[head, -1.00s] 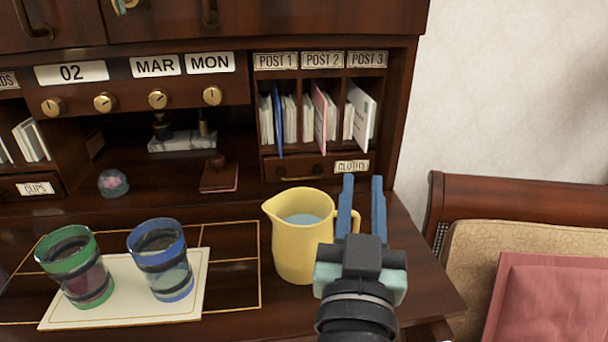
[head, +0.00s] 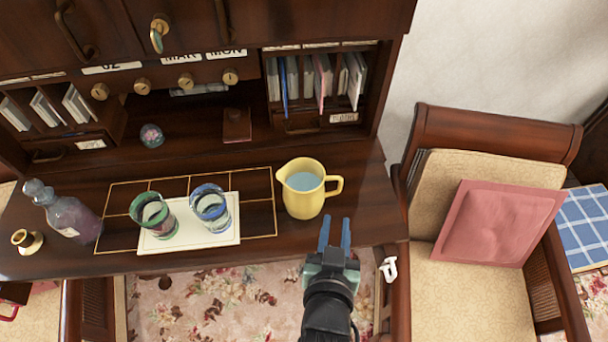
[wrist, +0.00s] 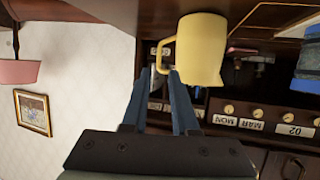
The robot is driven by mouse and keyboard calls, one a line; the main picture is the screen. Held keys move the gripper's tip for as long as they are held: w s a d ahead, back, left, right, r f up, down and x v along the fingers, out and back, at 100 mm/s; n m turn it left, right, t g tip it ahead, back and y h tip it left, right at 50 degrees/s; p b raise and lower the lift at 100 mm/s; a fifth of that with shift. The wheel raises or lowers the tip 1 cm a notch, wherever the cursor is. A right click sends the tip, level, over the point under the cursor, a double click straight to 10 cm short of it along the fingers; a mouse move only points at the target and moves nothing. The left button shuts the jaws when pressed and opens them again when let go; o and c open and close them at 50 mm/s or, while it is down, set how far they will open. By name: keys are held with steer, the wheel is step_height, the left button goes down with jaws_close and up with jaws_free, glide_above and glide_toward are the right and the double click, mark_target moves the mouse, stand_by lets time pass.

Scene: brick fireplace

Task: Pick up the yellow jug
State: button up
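The yellow jug (head: 303,199) stands upright on the dark wooden desk (head: 352,222), with bluish liquid inside and its handle on the right. It also shows upside down in the wrist view (wrist: 205,48), its handle near the fingertips. My gripper (head: 336,229) has two blue fingers, parted with nothing seen between them. In the head view it is at the desk's front edge, just below and right of the jug, pointing toward the handle. In the wrist view the fingertips (wrist: 172,76) are close to the handle; whether they touch it I cannot tell.
Left of the jug, a green glass (head: 152,217) and a blue glass (head: 211,208) stand on a cream mat (head: 190,238). A purple bottle (head: 72,218) is farther left. Letter shelves rise behind. A chair with a pink cushion (head: 498,226) is at right.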

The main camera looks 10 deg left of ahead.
mark_target(340, 187)
steer(key=p+x, duration=0.1)
steer(key=x, duration=0.6)
steer(key=shift+w+f, duration=0.2)
steer(key=shift+w, duration=0.05)
steer(key=shift+w+p, duration=0.6)
steer(key=shift+p, duration=0.1)
steer(key=shift+p+x, duration=0.5)
steer(key=shift+x, duration=1.5)
jaws_close()
steer(key=shift+w+r, duration=0.1)
